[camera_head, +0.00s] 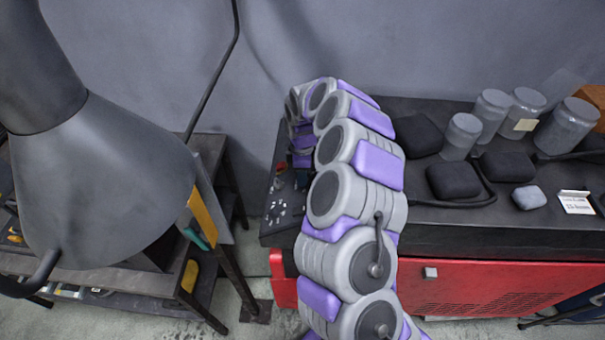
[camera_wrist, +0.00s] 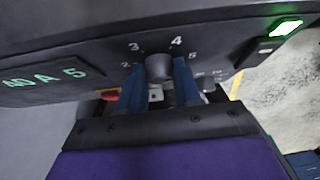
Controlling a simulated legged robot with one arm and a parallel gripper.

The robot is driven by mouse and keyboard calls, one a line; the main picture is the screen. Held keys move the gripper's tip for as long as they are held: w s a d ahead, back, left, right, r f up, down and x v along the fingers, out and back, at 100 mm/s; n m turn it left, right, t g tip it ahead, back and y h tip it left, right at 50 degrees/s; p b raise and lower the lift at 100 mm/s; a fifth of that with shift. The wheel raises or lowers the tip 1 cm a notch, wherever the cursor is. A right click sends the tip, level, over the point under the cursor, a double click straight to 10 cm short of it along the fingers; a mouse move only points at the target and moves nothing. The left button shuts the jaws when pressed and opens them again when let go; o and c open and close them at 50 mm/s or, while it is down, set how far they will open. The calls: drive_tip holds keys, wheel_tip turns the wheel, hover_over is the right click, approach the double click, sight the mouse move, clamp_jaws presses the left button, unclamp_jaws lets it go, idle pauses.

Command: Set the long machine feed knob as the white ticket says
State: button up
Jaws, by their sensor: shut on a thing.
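In the wrist view, my gripper (camera_wrist: 160,82) has its two blue fingers on either side of a dark round knob (camera_wrist: 158,66) and is shut on it. White numerals 2, 3, 4 and 5 stand around the knob on the dark panel; it sits below the gap between 3 and 4. I cannot make out a pointer mark on it. In the head view, my arm hides the knob and most of the gripper. A white ticket (camera_head: 577,203) stands at the right on the black machine top; its small print is too blurred to read surely.
Green characters (camera_wrist: 45,77) show on the panel left of the knob, and a green light (camera_wrist: 287,27) glows at its right. Grey jars (camera_head: 493,113) and black lumps (camera_head: 455,181) crowd the machine top. A dark workbench (camera_head: 205,160) stands at the left.

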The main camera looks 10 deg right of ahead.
drive_tip(key=shift+m+t, duration=0.3)
drive_tip(key=shift+t, duration=0.1)
drive_tip(key=o, duration=1)
drive_tip(key=shift+a, duration=0.15)
drive_tip(key=shift+r, duration=0.1)
wheel_tip(320, 180, up, 17)
drive_tip(key=shift+a, duration=0.1)
drive_tip(key=shift+s, duration=0.1)
